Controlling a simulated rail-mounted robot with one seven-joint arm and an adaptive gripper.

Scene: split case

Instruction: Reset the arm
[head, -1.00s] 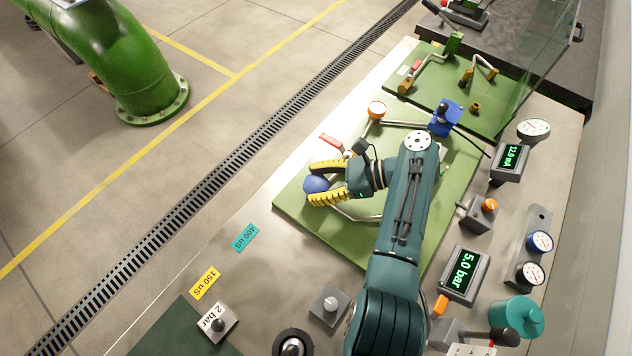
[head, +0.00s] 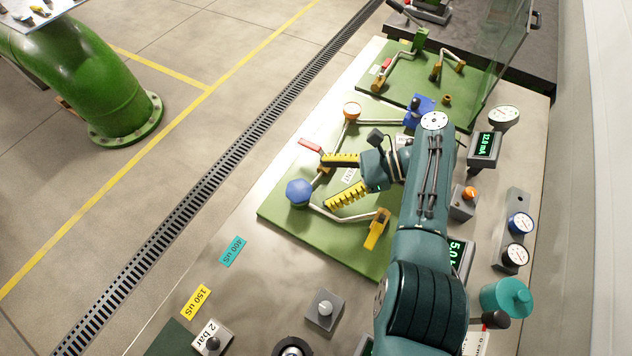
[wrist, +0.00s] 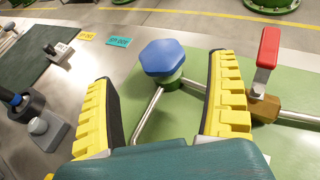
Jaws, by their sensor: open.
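My gripper (head: 343,179) is open and empty above the green board (head: 279,216), with its yellow ribbed fingers spread apart. The blue knob (head: 299,192) on the piping stands just beyond the fingertips, to their left in the head view. In the wrist view the blue knob (wrist: 166,58) shows between the two fingers and farther off, apart from both. My gripper (wrist: 168,95) frames it from the near side. The red-handled valve (wrist: 267,50) is just right of the right finger in the wrist view.
A blue device (head: 419,108) stands behind my arm. Gauges and displays line the right side. A grey knob block (head: 325,310) sits nearer. The floor at left is open.

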